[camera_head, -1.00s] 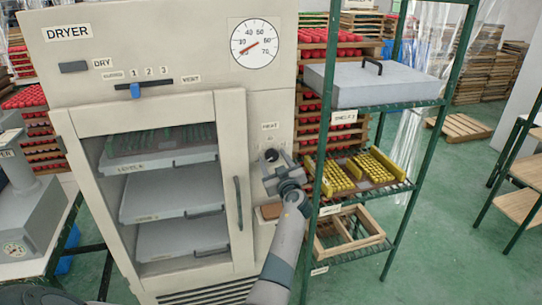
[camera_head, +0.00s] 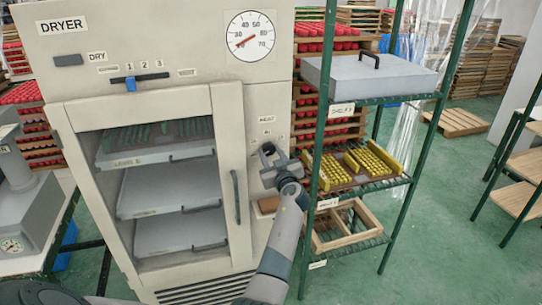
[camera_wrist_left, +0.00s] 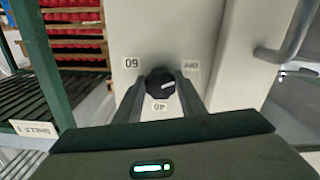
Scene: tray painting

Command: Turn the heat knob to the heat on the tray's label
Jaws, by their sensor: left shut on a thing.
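The heat knob (camera_wrist_left: 160,83) is a dark round knob on the dryer's front. Labels 60 (camera_wrist_left: 131,63), 40 (camera_wrist_left: 160,107) and OFF (camera_wrist_left: 191,66) surround it, upside down in the wrist view. My left gripper (camera_head: 268,157) is at the knob below the HEAT label (camera_head: 266,119). In the wrist view its two fingers (camera_wrist_left: 161,92) lie on either side of the knob, shut on it. The knob's pointer direction is not clear. Inside the dryer, the top tray (camera_head: 160,158) holds green items; its front label is too small to read surely. My right gripper is out of view.
A green shelf rack (camera_head: 320,150) stands close on the right, carrying a grey lidded box (camera_head: 370,80) and yellow items.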

